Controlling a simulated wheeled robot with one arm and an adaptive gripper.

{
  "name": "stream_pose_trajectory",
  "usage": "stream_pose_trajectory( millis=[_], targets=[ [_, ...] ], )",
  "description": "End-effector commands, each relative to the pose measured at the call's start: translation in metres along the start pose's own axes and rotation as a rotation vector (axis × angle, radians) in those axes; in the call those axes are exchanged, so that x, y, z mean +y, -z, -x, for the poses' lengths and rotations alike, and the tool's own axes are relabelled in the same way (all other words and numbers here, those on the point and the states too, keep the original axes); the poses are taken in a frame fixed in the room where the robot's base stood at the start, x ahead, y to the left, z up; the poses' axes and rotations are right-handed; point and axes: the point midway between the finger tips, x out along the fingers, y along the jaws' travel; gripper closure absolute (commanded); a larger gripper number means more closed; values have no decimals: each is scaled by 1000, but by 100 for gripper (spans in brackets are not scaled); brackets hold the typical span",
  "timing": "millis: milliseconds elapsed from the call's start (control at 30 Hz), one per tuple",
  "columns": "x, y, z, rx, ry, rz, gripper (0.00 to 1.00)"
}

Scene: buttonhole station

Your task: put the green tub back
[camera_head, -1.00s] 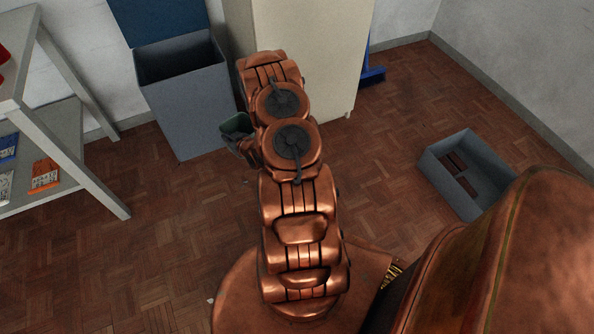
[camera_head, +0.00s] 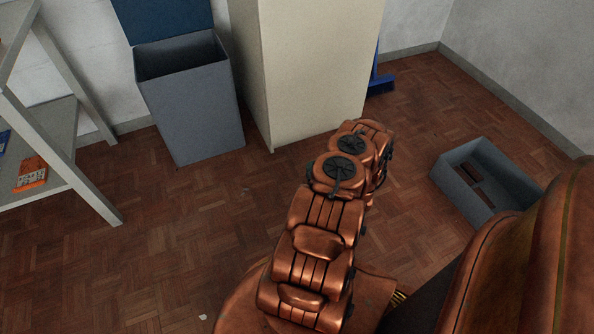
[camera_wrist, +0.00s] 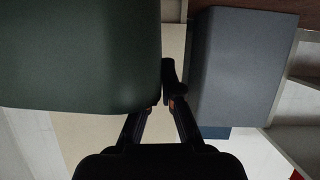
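The green tub (camera_wrist: 80,55) fills the upper left of the wrist view, very close to the camera. My gripper (camera_wrist: 167,88) has its fingers together at the tub's right edge. One finger shows beside the edge and the other is partly hidden behind the tub, so it appears shut on the tub's wall. In the head view my arm hides both the tub and the gripper.
A grey bin (camera_head: 195,105) with a raised blue lid (camera_head: 165,18) stands beside a cream cabinet (camera_head: 318,70). Shelving (camera_head: 85,195) is at left. The middle floor is clear.

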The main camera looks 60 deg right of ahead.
Motion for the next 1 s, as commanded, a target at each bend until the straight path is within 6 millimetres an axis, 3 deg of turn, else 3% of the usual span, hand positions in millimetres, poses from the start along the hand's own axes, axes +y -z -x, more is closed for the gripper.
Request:
stream_pose_trajectory(
  millis=[600,967,1000],
  targets=[
    [-33,38,-118,3,5,3,100],
    [-39,46,-142,4,4,2,100],
    [-38,38,-144,3,2,1,100]
  ],
)
